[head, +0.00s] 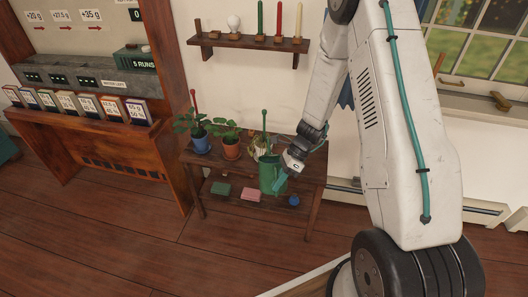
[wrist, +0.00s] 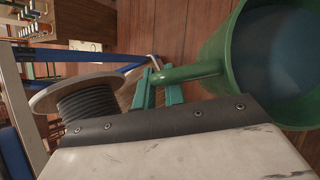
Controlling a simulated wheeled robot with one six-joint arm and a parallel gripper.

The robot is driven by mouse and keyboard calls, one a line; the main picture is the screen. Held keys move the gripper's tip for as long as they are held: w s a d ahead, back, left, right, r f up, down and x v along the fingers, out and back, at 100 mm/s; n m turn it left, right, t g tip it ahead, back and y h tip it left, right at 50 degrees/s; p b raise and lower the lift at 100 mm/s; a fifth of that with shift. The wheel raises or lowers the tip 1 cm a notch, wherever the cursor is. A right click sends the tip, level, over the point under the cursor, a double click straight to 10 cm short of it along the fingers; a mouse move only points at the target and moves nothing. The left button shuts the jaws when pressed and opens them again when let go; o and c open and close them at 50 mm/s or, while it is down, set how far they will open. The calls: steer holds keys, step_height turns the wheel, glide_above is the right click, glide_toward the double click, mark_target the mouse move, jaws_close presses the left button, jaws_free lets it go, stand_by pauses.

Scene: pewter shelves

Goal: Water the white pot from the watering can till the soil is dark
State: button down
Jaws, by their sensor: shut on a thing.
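The green watering can (head: 272,176) is at the front edge of the plant table in the head view. In the wrist view the can (wrist: 222,62) shows its open top, with bluish water inside. My gripper (head: 281,180) is at the can's right side. In the wrist view its teal fingers (wrist: 160,90) are closed on the can's handle (wrist: 190,73). A pale pot with a plant (head: 257,151), probably the white pot, stands behind the can and is largely hidden. Its soil cannot be seen.
A blue pot (head: 201,145) and a terracotta pot (head: 231,149) with leafy plants stand left of the can. The lower shelf holds a green block (head: 221,189), a pink block (head: 251,194) and a small blue item (head: 294,201). A candle shelf (head: 250,41) hangs above.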

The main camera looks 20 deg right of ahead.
steer(key=shift+w+r, duration=0.15)
steer(key=shift+r, duration=0.45)
stand_by(0.4)
step_height(320, 180, down, 14)
steer(key=n+t+h, duration=0.1)
steer(key=t, duration=0.3)
steer(key=shift+n+h, duration=0.3)
steer(key=shift+w+d+r, duration=0.1)
steer(key=shift+r, duration=0.1)
steer(key=shift+r, duration=2.45)
